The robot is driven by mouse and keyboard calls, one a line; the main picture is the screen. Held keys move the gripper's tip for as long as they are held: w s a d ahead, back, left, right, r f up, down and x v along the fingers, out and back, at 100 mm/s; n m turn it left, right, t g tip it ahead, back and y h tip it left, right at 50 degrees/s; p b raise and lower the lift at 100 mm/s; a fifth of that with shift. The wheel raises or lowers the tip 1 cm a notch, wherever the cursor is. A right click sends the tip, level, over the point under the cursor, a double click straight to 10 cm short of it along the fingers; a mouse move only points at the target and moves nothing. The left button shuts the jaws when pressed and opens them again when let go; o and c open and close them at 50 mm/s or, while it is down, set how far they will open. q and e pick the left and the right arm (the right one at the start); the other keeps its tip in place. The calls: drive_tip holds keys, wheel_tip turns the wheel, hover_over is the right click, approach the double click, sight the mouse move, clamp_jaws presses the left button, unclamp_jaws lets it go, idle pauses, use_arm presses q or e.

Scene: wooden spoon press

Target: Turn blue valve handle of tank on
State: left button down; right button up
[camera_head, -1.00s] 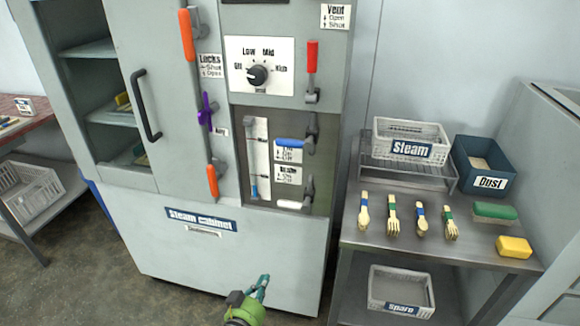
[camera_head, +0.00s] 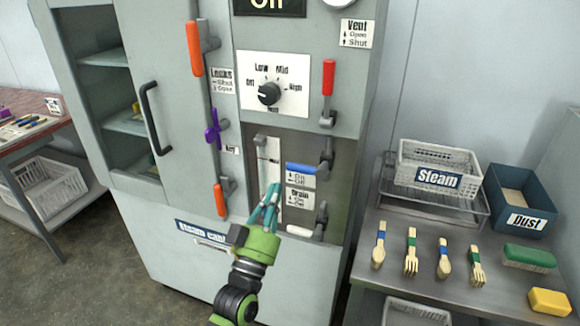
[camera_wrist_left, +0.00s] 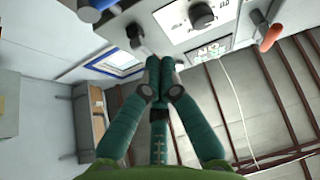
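The blue valve handle (camera_head: 302,169) is on the cabinet's recessed panel, lying roughly level and pointing left from its grey valve. A small label (camera_head: 301,181) with On and Off lines is just below it. My left gripper (camera_head: 272,193) is in front of the panel, below and left of the blue handle, with a visible gap between them. Its teal fingers come together at the tips in the left wrist view (camera_wrist_left: 161,70), with nothing between them. A blue piece (camera_wrist_left: 102,4), perhaps the handle, shows at that view's top edge. My right gripper is not in view.
A white drain handle (camera_head: 299,231) is below, close to my gripper. A red vent handle (camera_head: 328,78), a dial (camera_head: 269,94), a purple handle (camera_head: 213,127) and orange lock handles (camera_head: 194,49) surround the panel. A table with brushes and baskets (camera_head: 440,168) stands at right.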

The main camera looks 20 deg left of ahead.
use_arm(q)
wheel_tip(320, 180, up, 5)
drive_tip(key=p, duration=0.3)
hover_over(289, 168)
drive_tip(key=s, duration=0.3)
drive_tip(key=shift+w+d+f, duration=0.15)
drive_tip(key=shift+f, duration=0.55)
drive_tip(key=shift+w+d+f, duration=0.15)
drive_tip(key=shift+f, duration=0.5)
drive_tip(key=shift+w+d+f, duration=0.15)
drive_tip(key=shift+f, duration=0.55)
drive_tip(key=shift+a+f, duration=0.1)
drive_tip(key=shift+a, duration=0.05)
